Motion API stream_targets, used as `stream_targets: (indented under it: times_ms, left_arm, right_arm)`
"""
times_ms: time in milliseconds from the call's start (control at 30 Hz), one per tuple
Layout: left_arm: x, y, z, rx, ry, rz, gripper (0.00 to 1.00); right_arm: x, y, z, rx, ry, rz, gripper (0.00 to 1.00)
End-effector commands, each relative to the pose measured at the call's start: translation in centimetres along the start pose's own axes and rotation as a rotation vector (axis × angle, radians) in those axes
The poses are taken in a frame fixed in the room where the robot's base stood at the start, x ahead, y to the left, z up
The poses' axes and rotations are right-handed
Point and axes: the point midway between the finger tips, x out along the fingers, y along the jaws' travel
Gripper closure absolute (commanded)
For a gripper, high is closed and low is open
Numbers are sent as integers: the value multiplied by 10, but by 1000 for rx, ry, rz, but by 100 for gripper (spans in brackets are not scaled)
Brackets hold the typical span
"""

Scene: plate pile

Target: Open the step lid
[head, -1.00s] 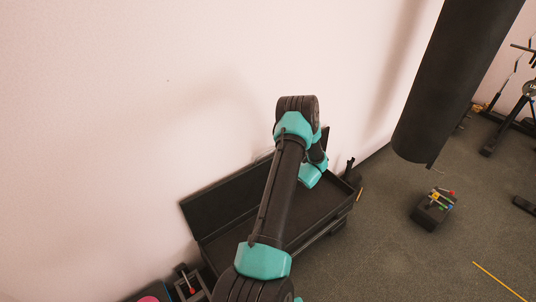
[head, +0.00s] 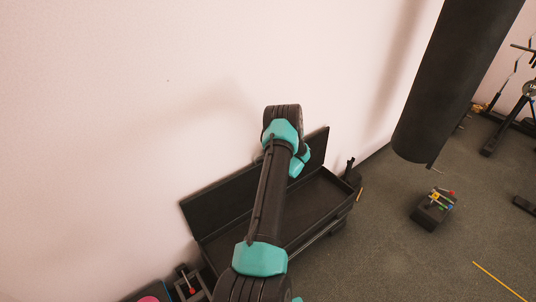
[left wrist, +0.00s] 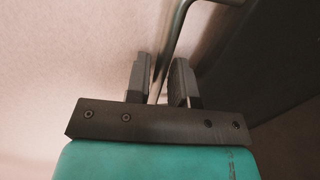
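The step is a long black box (head: 318,198) on the floor against the wall. Its black lid (head: 215,203) stands raised along the wall side, and the box interior shows. An arm of mine crosses in front of the box and hides its middle; the gripper is hidden in the head view. In the left wrist view my left gripper (left wrist: 160,62) has its two fingers apart, with a thin bent metal bar (left wrist: 181,22) running down between them. I cannot tell whether the bar is touched. A dark panel (left wrist: 285,85) lies to the right. My right gripper is not in view.
A black punching bag (head: 445,85) hangs at the right. A small dark block with coloured pieces (head: 432,212) stands on the floor. Other gym equipment (head: 525,95) is at the far right. Floor between the box and the block is clear.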

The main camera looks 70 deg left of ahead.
Motion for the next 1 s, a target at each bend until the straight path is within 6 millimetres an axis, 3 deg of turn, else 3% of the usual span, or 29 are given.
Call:
stream_targets:
  times_ms: [233, 633, 1000]
  left_arm:
    - [0, 0, 0, 0, 0, 0, 100]
    - [-2, 0, 0, 0, 0, 0, 100]
    - [-59, -20, 1, 1, -1, -3, 100]
  right_arm:
    - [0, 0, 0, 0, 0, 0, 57]
    - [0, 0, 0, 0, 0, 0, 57]
    - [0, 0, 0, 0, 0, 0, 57]
